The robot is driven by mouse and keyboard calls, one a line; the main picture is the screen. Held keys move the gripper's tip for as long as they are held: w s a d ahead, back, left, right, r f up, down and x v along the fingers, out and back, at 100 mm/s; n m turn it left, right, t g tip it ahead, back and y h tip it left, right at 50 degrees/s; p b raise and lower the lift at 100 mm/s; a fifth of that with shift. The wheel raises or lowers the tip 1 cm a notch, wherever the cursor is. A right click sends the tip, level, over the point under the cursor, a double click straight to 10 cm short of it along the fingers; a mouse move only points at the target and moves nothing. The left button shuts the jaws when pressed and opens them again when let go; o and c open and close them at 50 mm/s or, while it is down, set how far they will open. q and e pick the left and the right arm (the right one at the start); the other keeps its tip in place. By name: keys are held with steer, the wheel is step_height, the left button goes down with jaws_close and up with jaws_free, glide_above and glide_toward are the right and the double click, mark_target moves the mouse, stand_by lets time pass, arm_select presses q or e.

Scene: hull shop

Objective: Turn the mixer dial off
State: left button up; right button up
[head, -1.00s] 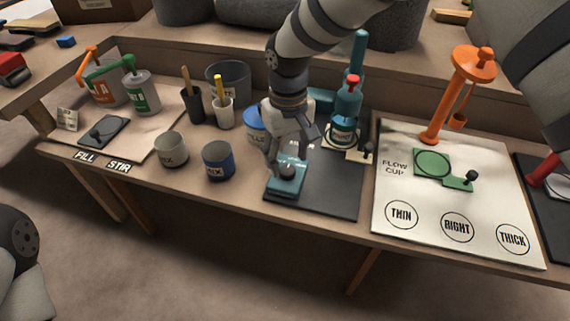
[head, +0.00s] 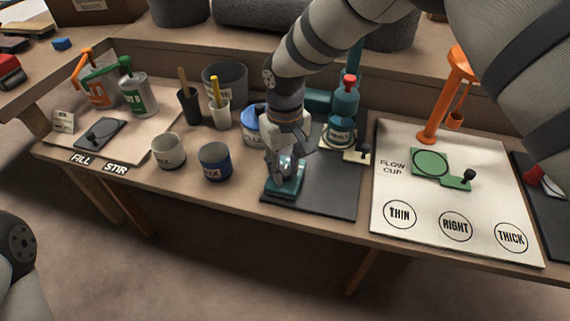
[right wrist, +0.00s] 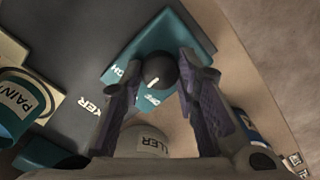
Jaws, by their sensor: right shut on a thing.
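The mixer (head: 346,103) is a teal machine with a red knob on top, standing at the back of a dark mat. A can labelled PAINT (right wrist: 18,100) sits under it. The teal control box (head: 284,190) is at the mat's front left. Its dial (right wrist: 158,72) is a dark round knob with a white pointer line. The line slants toward the OFF lettering on the box; part of the HIGH lettering also shows. My right gripper (right wrist: 160,84) is down at the box, its two fingers shut on the dial's sides; it hides the dial in the head view (head: 284,168). My left gripper is out of view.
A blue MIX cup (head: 214,161) and a grey cup (head: 168,151) are farther left. The white flow cup board (head: 390,225) lies to the right. The mat's front right is clear.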

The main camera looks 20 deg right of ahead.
steer(key=n+p, duration=0.1)
steer(key=n, duration=0.3)
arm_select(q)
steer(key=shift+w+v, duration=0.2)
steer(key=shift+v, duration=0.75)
arm_select(e)
steer(key=n, duration=0.5)
steer(key=shift+n, duration=0.3)
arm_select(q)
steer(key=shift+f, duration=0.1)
arm_select(e)
steer(key=o, duration=1.2)
steer(key=shift+c, duration=0.2)
